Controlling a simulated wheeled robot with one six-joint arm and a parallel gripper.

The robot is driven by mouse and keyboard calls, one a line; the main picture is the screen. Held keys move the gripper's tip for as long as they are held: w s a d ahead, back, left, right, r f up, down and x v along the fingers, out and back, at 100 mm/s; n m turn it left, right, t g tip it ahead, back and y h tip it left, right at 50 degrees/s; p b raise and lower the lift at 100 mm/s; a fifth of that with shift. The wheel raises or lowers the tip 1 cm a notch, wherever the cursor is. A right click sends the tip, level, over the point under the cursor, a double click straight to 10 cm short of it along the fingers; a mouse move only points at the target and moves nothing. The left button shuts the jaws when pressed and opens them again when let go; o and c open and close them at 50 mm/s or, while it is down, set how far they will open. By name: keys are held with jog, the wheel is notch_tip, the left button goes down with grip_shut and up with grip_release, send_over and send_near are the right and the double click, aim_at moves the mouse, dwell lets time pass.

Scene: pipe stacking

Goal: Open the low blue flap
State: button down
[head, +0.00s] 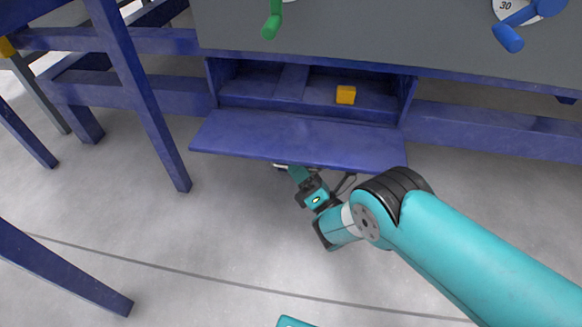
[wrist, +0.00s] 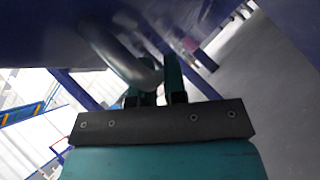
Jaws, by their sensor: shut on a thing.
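The low blue flap (head: 300,138) is swung down and out from its compartment in the head view. A silver handle (head: 282,166) shows at its lower front edge. In the wrist view the curved metal handle (wrist: 130,62) hangs from the blue flap underside (wrist: 50,35). My gripper (head: 293,170) is at the flap's front edge, and in the wrist view its fingers (wrist: 160,80) are shut on the handle. The flap's edge partly hides the fingertips in the head view.
A green lever (head: 271,27) and a blue lever (head: 510,37) are on the grey panel above. Blue frame posts (head: 140,95) stand at left. The floor (head: 180,240) in front is clear.

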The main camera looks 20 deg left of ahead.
jog(key=shift+w+r, duration=0.35)
jog(key=c, duration=1.2)
grip_release()
jog(key=shift+d, duration=0.1)
jog(key=shift+o, duration=0.2)
jog(key=shift+s+f, duration=0.1)
jog(key=shift+s+f, duration=0.1)
jog(key=shift+s, duration=0.05)
jog(key=shift+p, duration=0.55)
jog(key=p+v, duration=0.8)
jog(key=v, duration=0.3)
jog(key=shift+d+f, duration=0.25)
jog(key=shift+d, duration=0.05)
jog(key=shift+s, duration=0.15)
